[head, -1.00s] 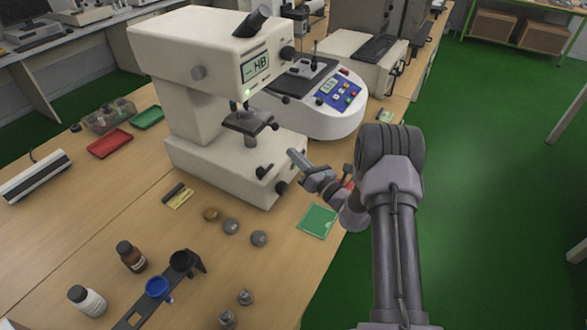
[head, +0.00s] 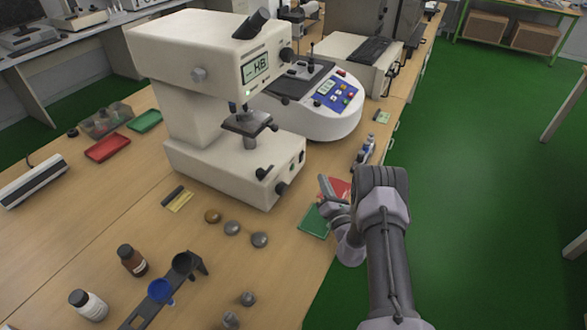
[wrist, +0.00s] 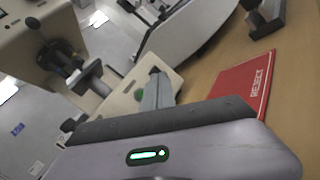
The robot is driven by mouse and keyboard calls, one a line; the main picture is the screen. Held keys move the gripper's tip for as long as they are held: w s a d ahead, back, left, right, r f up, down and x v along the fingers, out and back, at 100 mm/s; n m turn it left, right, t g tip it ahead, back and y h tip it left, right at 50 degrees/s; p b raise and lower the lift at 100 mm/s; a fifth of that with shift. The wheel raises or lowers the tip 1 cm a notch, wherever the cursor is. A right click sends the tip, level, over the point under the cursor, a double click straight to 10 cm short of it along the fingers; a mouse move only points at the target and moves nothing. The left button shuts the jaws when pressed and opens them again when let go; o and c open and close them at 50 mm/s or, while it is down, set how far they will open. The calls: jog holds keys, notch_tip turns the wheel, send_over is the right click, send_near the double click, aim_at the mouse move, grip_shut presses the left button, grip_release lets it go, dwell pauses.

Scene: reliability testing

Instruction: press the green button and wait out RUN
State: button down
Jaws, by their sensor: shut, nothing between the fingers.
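The hardness tester (head: 210,165) is a cream machine on the bench, with a screen (head: 255,66) showing dashes and "HB". A small green round spot, which looks like the green button (wrist: 141,96), shows on the tester's base in the wrist view, partly hidden behind my fingers.
A red REJECT mat (wrist: 242,84) and a green mat (head: 312,224) lie near the bench's right edge, by my gripper. Small bottles (head: 366,150) stand behind. A second instrument (head: 325,118) stands behind the tester. Metal discs (head: 259,240) lie in front of it.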

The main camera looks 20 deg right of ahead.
aim_at(295, 162)
jog(key=w+a+b, duration=0.1)
jog(key=w+a, duration=0.3)
jog(key=shift+w+a+f, duration=0.1)
jog(key=shift+w+a, duration=0.05)
jog(key=shift+a, duration=0.05)
jog(key=shift+w+a+b, duration=0.3)
jog(key=shift+w+a, duration=0.2)
jog(key=shift+w, duration=0.05)
dwell(1.5)
jog(key=shift+w+a, duration=0.3)
jog(key=shift+w+a+b, duration=0.25)
jog(key=shift+b, duration=0.2)
dwell(0.5)
jog(key=shift+s+d, duration=0.55)
jog(key=shift+s, duration=0.05)
